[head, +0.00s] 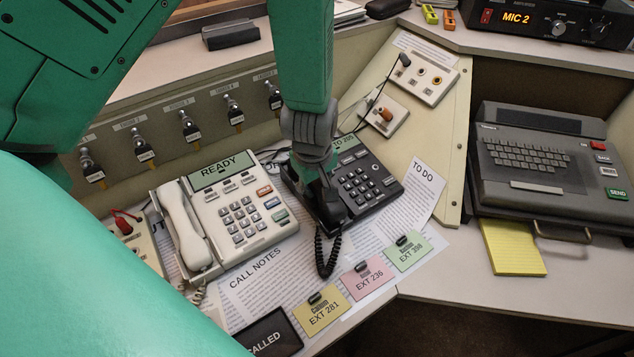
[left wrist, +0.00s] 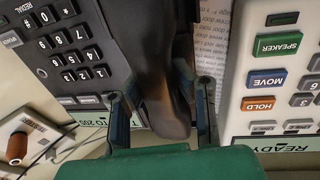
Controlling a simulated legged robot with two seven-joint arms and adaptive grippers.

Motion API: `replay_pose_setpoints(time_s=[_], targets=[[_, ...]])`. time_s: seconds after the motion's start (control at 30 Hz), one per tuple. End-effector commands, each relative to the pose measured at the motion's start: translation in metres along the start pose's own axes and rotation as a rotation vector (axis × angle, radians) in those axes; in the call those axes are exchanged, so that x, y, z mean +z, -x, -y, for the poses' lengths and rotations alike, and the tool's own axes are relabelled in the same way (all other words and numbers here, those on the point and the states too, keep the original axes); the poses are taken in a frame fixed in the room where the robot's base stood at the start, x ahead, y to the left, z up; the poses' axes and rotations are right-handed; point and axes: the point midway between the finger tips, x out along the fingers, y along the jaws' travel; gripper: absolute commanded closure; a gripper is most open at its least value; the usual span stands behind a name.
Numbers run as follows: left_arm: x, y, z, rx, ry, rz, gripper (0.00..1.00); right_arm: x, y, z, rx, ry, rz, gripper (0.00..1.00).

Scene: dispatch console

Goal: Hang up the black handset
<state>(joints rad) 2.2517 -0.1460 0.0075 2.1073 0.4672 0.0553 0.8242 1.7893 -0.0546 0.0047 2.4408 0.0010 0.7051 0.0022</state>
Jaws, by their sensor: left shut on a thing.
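The black phone (head: 362,180) stands on the desk to the right of the white phone. Its keypad and display also show in the left wrist view (left wrist: 75,50). My left gripper (head: 318,175) comes down from above over the left side of the black phone. It is shut on the black handset (head: 327,208), with one finger on each side of it. In the left wrist view the handset (left wrist: 150,60) runs between the two fingers. The coiled black cord (head: 326,255) hangs from its near end. I cannot tell whether the handset touches its cradle. My right gripper is not in view.
The white phone (head: 240,215), its handset (head: 182,228) in place, stands close on the left. Papers and coloured extension cards (head: 368,277) lie in front. A keyboard terminal (head: 545,160) stands at the right, beside a yellow pad (head: 513,247). A panel with several switches is behind.

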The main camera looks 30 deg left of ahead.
Motion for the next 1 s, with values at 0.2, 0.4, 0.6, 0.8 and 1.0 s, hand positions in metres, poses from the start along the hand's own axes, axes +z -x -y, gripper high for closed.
replay_pose_setpoints(time_s=[0.2,0.4,0.6,0.8,1.0], targets=[[0.001,-0.0017,0.0021,-0.005,-0.001,0.003,1.0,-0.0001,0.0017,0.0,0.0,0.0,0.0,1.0],[0.0006,-0.0018,0.002,-0.004,0.0,0.002,0.55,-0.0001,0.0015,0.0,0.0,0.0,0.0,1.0],[0.0001,-0.0008,0.0021,-0.002,0.0,0.001,0.55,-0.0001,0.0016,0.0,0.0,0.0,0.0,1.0],[0.0001,-0.0001,0.0017,-0.001,0.001,0.0,0.31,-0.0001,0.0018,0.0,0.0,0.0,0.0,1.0],[0.0,0.0003,0.0012,0.0,0.0,-0.001,0.31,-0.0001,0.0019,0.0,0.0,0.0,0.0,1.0]])
